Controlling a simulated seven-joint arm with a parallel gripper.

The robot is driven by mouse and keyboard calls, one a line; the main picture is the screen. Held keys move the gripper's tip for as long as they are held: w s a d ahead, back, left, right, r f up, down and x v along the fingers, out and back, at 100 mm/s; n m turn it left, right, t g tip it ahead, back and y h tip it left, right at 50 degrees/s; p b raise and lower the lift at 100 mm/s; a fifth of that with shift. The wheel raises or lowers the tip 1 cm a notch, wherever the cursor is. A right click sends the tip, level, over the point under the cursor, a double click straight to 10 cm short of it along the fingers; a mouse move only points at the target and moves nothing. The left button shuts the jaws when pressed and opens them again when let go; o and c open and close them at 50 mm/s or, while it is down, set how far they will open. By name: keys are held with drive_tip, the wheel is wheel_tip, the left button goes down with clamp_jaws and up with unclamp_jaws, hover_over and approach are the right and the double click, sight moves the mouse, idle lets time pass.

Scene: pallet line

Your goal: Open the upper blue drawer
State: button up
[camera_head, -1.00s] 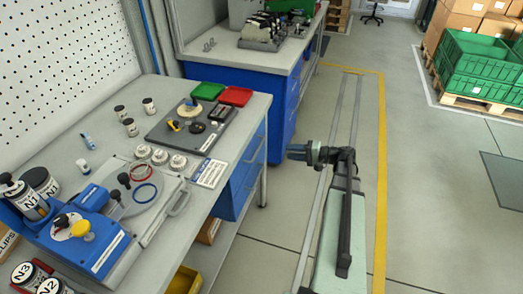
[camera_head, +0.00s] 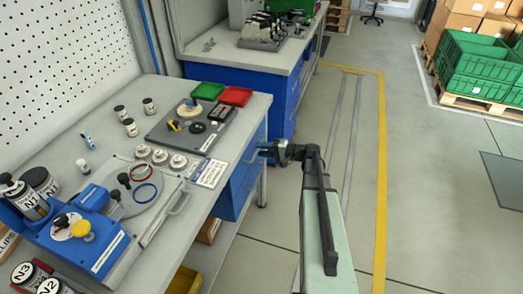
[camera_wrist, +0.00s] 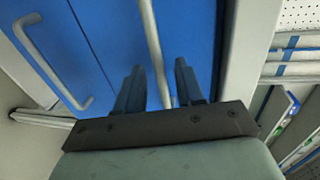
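The upper blue drawer (camera_head: 252,155) sits under the near workbench's top, above a lower blue drawer (camera_head: 236,194); both look closed. In the head view my gripper (camera_head: 263,148) is at the upper drawer's front, pointing left toward it. In the wrist view, which is turned sideways, the upper drawer's metal bar handle (camera_wrist: 151,38) runs down between the two dark fingers of my gripper (camera_wrist: 158,78). The fingers stand apart on either side of the handle, with gaps to it. The lower drawer's handle (camera_wrist: 48,62) is at the left of that view.
The near workbench (camera_head: 225,130) carries a grey tool board, jars and a blue fixture (camera_head: 75,245). A second blue bench (camera_head: 280,95) stands behind. Green crates (camera_head: 480,65) on a pallet are far right. The floor right of my arm is clear.

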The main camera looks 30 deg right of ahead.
drive_tip(key=shift+w+a+f, duration=0.1)
drive_tip(key=shift+w+a, duration=0.15)
clamp_jaws()
idle(0.3)
